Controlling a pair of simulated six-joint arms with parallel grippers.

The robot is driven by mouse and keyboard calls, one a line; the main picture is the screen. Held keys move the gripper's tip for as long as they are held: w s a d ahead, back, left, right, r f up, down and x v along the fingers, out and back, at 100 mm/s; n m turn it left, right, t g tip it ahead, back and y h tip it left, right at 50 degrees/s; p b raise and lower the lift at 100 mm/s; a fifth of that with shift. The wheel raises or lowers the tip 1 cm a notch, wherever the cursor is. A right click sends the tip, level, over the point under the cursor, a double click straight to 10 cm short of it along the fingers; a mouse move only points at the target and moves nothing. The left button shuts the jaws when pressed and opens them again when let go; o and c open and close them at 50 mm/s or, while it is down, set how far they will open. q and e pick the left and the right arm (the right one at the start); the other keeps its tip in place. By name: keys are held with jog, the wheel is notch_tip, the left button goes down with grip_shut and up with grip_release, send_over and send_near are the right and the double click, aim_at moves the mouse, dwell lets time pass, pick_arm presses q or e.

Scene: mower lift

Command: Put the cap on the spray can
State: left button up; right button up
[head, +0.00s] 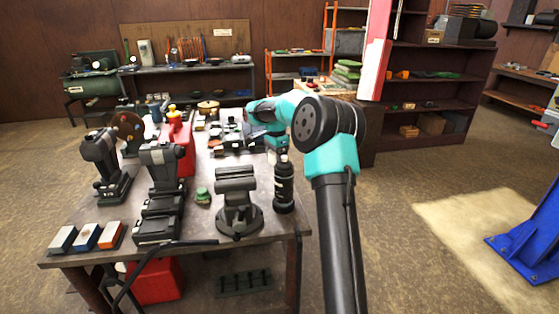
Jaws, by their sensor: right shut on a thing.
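The spray can (284,188) is a dark cylinder with a narrower top. It stands upright near the right edge of the workbench, right of the vise. My right arm reaches in from the front right, and its gripper (281,151) points down just above the can's top. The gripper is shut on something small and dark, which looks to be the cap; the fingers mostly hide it. I cannot tell whether it touches the can. My left gripper is not in view.
A grey vise (237,200) stands close left of the can, with a small green object (202,195) beside it. Black devices (160,195), a red can (178,150) and several blocks (86,237) crowd the bench's left. Free floor lies right of the bench.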

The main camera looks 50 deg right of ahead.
jog(key=a+r, duration=0.4)
notch_tip(320, 180, up, 8)
send_over(284, 157)
jog(key=shift+f, duration=0.1)
jog(key=shift+d+f, duration=0.1)
jog(key=shift+f, duration=0.05)
jog(key=shift+w+f, duration=0.1)
jog(key=shift+f, duration=2.7)
jog(key=shift+f, duration=0.6)
jog(key=o, duration=0.6)
